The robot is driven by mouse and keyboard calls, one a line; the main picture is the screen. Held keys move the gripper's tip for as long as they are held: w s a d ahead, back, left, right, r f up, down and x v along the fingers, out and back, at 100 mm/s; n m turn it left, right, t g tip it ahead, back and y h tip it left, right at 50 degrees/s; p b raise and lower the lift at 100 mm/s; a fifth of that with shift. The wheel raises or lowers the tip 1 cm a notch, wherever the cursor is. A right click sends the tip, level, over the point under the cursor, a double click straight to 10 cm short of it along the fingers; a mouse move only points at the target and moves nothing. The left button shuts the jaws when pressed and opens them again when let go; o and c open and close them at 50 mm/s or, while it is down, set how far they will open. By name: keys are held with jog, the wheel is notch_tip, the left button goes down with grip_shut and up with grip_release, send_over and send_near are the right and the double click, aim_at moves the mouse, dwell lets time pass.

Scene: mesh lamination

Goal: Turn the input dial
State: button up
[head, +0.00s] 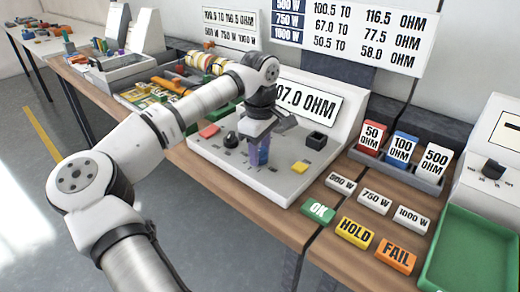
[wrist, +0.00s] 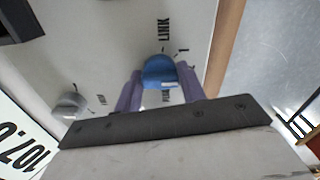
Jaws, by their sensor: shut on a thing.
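A blue dial (wrist: 160,72) with a white mark stands on the pale top of the tester (head: 208,150), beside a printed label that appears to read LINK. My gripper (head: 260,160) points down at the tester top. In the wrist view my gripper (wrist: 160,84) has one purple finger on each side of the blue dial and is shut on it. In the head view the fingers mostly hide this dial. The tester's display (wrist: 22,150) reads 107.0, and my arm covers its first digit in the head view. I cannot read the word input on any dial.
A dark knob (head: 231,139), a red pad (head: 209,131) and a black square socket (head: 316,140) are near my gripper on the tester. OK (head: 318,210), HOLD (head: 355,232) and FAIL (head: 390,254) blocks lie in front. A green tray (head: 440,275) is at right.

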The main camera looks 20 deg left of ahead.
aim_at(260, 150)
jog(key=o, duration=0.9)
jog(key=shift+r, duration=0.1)
notch_tip(260, 150, up, 14)
jog(key=shift+f, duration=0.15)
